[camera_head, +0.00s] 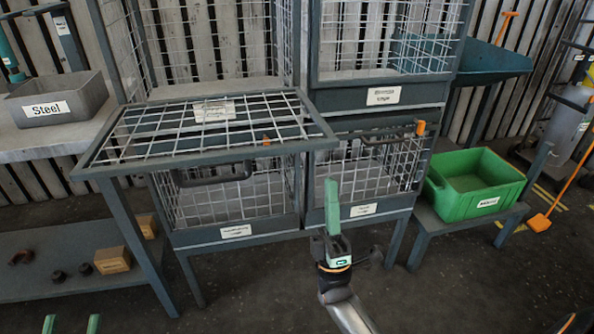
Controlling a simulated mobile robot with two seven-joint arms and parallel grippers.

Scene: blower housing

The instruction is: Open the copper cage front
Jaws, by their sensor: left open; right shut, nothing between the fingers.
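A block of wire cages with dark frames stands ahead. Its labels are too small to read surely, so I cannot tell which one is the copper cage. One mesh front (150,125) at the left is swung out level. The lower right cage front (375,165) is upright and looks closed, with a dark handle (392,136) and an orange latch (420,128) at its top. My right gripper (332,190) is shut and empty, pointing up before the lower cages, apart from the handle. My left gripper (70,324) is open and empty at the bottom left edge; only its fingertips show.
A green bin (470,205) stands on a low bench at the right. A grey Steel tray (62,100) sits on the left table. Small boxes (112,260) lie on a low shelf at the left. The level mesh front juts towards me. Floor at the lower right is clear.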

